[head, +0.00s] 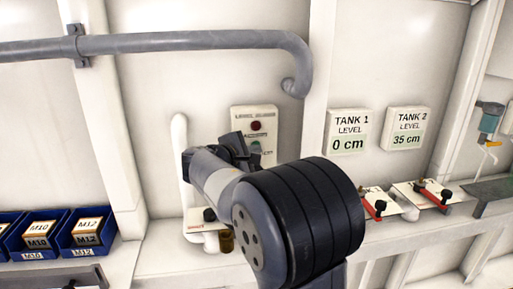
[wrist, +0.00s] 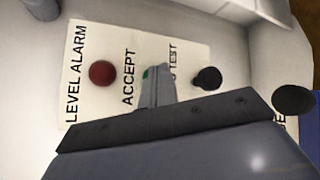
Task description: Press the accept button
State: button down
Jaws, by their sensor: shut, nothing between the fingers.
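The level alarm panel (head: 240,112) is a pale plate on the wall, and it fills the middle of the wrist view (wrist: 75,105). It bears a red round lamp or button (head: 256,125), also in the wrist view (wrist: 102,73). Beside the word ACCEPT, a small green part (wrist: 146,73) shows at the edge of my fingers; in the head view a green button (head: 256,147) shows beside my gripper (head: 240,150). My gripper (wrist: 157,75) is shut and empty, its tips over or just in front of the green button. Whether they touch is unclear.
A black knob (wrist: 207,78) sticks out beside my fingers, near a partly hidden TEST label. A grey pipe (head: 180,41) runs above. Tank 1 (head: 348,132) and Tank 2 (head: 406,130) level displays hang right. Red-handled valves (head: 375,204) and blue bins (head: 85,232) flank my arm.

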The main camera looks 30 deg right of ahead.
jog(key=shift+s, duration=0.15)
jog(key=shift+s+a+b, duration=0.2)
jog(key=shift+s+b, duration=0.25)
jog(key=shift+s, duration=0.3)
jog(key=s, duration=0.1)
jog(key=s+a+b, duration=0.1)
jog(key=s, duration=0.2)
jog(key=shift+s+a+b, duration=0.25)
jog(key=shift+s+b, duration=0.1)
jog(key=shift+s, duration=0.05)
jog(key=shift+w+d, duration=0.1)
jog(key=shift+w, duration=0.05)
dwell(0.4)
jog(key=shift+s+a, duration=0.3)
jog(key=shift+s, duration=0.7)
jog(key=shift+s+a, duration=0.3)
jog(key=shift+s, duration=0.65)
